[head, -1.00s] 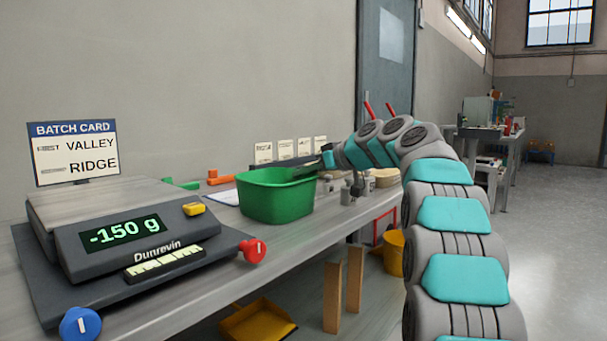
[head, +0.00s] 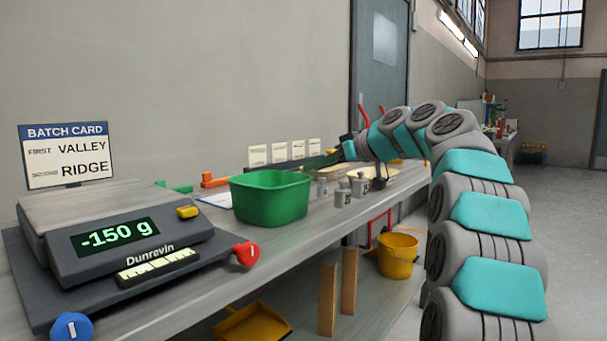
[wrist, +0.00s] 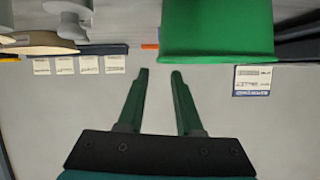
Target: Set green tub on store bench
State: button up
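The green tub (head: 270,200) stands upright on the grey bench (head: 215,270), to the right of the scale in the head view. In the wrist view the tub (wrist: 216,30) shows at the top, beyond the fingertips and to the right. My gripper (wrist: 161,72) is open, with a gap between its two green fingers and nothing in it. In the head view my gripper (head: 322,160) is behind and to the right of the tub, apart from it. The tub's inside bottom is hidden.
A scale (head: 125,225) reading -150 g stands at the front left with a batch card (head: 67,155) behind it. Grey weights (head: 343,193) stand right of the tub. A yellow bucket (head: 397,257) is on the right, below bench level. Small cards (head: 282,152) line the wall.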

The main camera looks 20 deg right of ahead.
jog(key=shift+v, duration=2.35)
